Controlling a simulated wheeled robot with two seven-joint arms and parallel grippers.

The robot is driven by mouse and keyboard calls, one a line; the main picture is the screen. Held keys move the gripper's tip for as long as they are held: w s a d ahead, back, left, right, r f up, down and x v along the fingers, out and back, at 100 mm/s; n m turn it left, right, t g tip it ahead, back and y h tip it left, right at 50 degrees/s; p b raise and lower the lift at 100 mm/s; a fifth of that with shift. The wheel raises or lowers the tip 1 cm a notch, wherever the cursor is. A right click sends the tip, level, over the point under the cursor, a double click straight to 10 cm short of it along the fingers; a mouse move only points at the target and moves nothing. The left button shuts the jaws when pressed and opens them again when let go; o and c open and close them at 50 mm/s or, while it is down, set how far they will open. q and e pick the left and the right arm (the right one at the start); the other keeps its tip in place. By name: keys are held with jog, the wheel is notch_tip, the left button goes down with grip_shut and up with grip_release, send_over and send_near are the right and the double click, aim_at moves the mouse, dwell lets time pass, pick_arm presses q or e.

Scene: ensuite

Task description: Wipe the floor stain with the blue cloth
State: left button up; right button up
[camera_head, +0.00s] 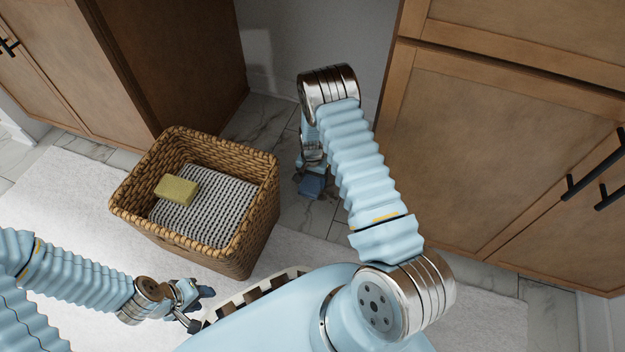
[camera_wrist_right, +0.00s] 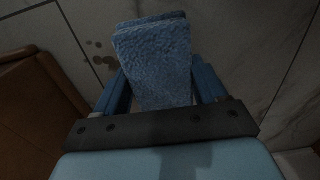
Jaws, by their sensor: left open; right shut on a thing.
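The blue cloth (camera_wrist_right: 152,62) is folded and held between the fingers of my right gripper (camera_wrist_right: 160,90) in the right wrist view. In the head view the cloth (camera_head: 312,186) shows low over the tiled floor between the cabinets, and my arm hides part of my right gripper (camera_head: 312,170). The floor stain (camera_wrist_right: 100,58) is a group of dark spots on the tile, just left of the cloth in the wrist view. I cannot tell whether the cloth touches the floor. My left gripper (camera_head: 203,305) is open and empty, over the pale rug near the basket.
A woven basket (camera_head: 195,254) with a yellow-green sponge (camera_head: 177,190) on a grey textured cloth (camera_head: 215,207) stands on the white rug (camera_head: 60,195). Wooden cabinets stand at left (camera_head: 180,60) and right (camera_head: 490,150), with a narrow tiled gap between them.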

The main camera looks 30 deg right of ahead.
aim_at(313, 179)
jog(key=shift+r+p, duration=0.7)
jog(key=shift+r, duration=0.85)
jog(key=shift+d+r+p, duration=0.1)
jog(key=shift+r+p, duration=0.95)
jog(key=shift+r, duration=0.55)
jog(key=shift+f, duration=0.1)
